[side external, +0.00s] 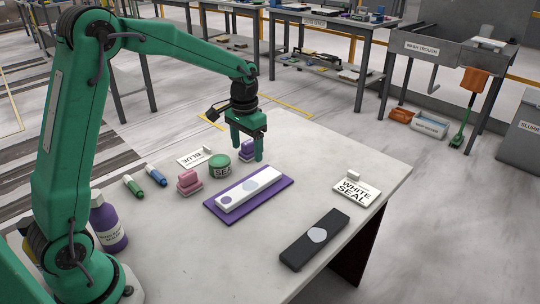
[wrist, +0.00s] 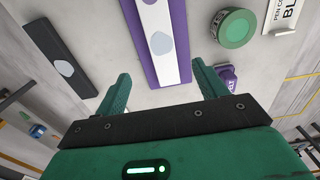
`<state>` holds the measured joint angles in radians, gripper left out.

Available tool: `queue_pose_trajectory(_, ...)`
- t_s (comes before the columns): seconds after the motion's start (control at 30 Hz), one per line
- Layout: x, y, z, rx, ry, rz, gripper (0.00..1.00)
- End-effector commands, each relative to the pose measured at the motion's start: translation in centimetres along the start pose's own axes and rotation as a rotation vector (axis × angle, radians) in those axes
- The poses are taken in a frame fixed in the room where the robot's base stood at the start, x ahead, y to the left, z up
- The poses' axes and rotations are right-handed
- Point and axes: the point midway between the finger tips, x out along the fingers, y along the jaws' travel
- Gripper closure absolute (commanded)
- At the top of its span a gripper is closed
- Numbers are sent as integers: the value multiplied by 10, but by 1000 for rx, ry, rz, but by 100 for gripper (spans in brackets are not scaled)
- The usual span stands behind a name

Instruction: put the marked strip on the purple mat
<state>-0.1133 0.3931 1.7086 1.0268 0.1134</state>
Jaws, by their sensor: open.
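A long white strip (side external: 264,180) with a purple disc and a pale grey patch lies flat along the purple mat (side external: 285,184). In the wrist view the strip (wrist: 162,70) and the mat (wrist: 135,22) extend up between my fingers. A black strip (side external: 299,255) with a pale patch lies on the bare slab at the right front; it also shows at the left in the wrist view (wrist: 49,40). My gripper (side external: 248,150) is open and empty, pointing down above the slab, near the far edge of the mat and apart from both strips.
A green tin (side external: 220,166), a purple block (side external: 247,152) and a pink block stack (side external: 189,183) stand behind the mat. A white seal sign (side external: 357,188) is right. Bare slab lies around the mat.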

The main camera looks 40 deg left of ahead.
Motion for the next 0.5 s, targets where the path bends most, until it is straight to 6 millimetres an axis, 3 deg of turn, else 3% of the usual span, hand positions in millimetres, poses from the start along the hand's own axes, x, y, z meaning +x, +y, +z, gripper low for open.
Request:
queue_pose_trajectory(0.27,-40,11,30,2,71,-7,29)
queue_pose_trajectory(0.5,-77,23,71,1,155,-12,29)
